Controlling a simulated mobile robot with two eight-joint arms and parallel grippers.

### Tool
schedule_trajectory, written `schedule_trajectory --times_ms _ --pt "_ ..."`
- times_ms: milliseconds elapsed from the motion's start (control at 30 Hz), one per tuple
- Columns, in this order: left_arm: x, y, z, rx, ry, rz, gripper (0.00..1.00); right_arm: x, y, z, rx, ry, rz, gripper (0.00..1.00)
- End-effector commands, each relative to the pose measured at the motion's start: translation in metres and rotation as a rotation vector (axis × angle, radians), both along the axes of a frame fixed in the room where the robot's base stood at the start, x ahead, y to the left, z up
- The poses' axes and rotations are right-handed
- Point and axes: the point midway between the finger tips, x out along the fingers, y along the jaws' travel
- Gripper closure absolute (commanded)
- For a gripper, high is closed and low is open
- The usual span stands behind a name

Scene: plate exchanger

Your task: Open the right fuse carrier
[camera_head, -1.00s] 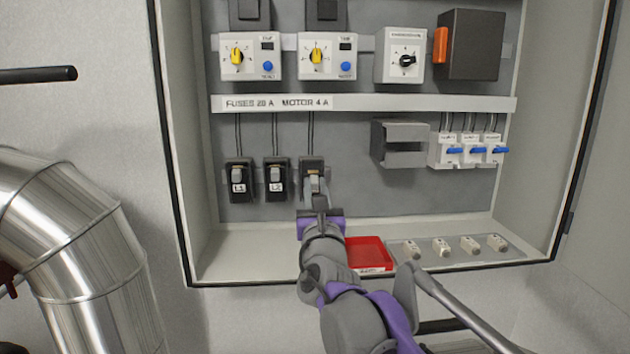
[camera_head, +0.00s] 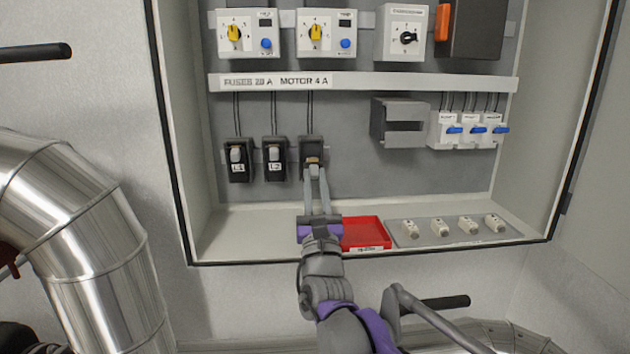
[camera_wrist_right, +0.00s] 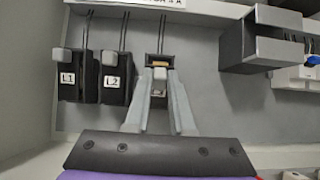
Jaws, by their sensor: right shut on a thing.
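The right fuse carrier (camera_head: 311,145) is the rightmost of three black fuse holders in a row. Its pale handle (camera_head: 314,171) sits low and tilted outward, with a tan piece showing just above it in the dark opening. It also shows in the right wrist view (camera_wrist_right: 160,73). My right gripper (camera_head: 315,179) comes from below, its two grey fingers shut on the handle; the wrist view shows the fingers (camera_wrist_right: 160,95) on either side of it. The fingers partly hide the handle's lower end. My left gripper is out of view.
Fuse holders L1 (camera_head: 237,160) and L2 (camera_head: 275,158) stand close at the left, handles upright. A red tray (camera_head: 364,234) lies right of my wrist, beside a grey strip (camera_head: 450,240) with several small pale parts. A grey bracket (camera_head: 391,123) is to the upper right.

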Motion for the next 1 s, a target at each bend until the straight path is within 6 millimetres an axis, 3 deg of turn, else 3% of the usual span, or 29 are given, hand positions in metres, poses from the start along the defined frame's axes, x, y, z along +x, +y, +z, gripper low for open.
schedule_trajectory --times_ms 367,400,533,867,1000 --pt "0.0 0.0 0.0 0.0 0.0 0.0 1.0 0.0 0.0 0.001 0.0 -0.003 -0.001 1.0" --pt "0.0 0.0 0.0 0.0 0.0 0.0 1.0 0.0 0.0 0.001 0.0 -0.003 -0.001 0.73" --pt "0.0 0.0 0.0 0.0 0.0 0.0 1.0 0.0 0.0 0.0 0.0 -0.002 0.0 0.49" --pt "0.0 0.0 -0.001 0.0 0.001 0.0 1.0 -0.001 0.0 -0.001 0.0 -0.001 0.0 0.47" --pt "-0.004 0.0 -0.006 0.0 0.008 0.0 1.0 -0.013 0.0 -0.011 0.001 0.001 0.001 0.47"
